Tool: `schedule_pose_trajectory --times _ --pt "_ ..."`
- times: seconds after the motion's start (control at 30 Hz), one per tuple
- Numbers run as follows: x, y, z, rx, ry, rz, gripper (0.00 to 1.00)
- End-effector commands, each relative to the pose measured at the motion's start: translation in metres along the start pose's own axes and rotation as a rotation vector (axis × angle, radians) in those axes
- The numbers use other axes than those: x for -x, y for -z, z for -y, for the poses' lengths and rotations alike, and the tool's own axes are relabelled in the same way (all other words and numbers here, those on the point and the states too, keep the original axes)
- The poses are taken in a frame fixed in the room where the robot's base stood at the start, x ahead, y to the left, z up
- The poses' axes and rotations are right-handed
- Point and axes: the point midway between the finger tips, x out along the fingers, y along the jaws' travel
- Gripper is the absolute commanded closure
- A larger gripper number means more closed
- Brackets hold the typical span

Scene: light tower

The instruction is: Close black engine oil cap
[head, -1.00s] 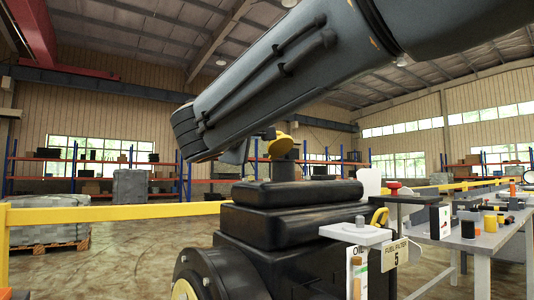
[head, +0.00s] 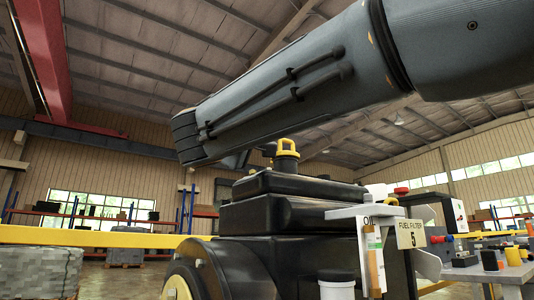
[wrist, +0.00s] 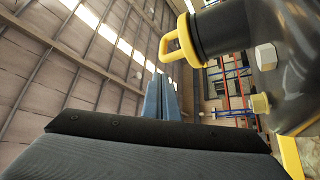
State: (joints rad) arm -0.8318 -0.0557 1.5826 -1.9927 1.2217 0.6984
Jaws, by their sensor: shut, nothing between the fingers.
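A black cap with a yellow loop handle (head: 287,147) stands upright on top of the black engine (head: 290,215). I cannot tell whether it is fully seated. In the wrist view, the yellow loop (wrist: 180,42) and its black round body (wrist: 222,28) show at the upper middle, beside a large black engine part at right. My gripper (wrist: 161,98) is shut and empty, its blue-grey fingers below and left of the loop, apart from it in the picture. In the head view, my arm reaches in from the upper right, and its end is close to the cap, left of it; the fingertips are hard to make out there.
A white bracket with a fuel filter sign (head: 411,234) is at the engine's right front. A workbench with small items (head: 490,268) stands at right.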

Motion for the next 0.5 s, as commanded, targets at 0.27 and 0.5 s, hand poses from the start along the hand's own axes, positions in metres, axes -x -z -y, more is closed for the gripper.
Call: schedule_pose_trajectory --times 0.27,0.5 --pt "0.0034 -0.0054 0.0011 -0.061 -0.048 0.0 1.0" --pt "0.0043 -0.0064 -0.0007 -0.084 -0.067 0.001 1.0"
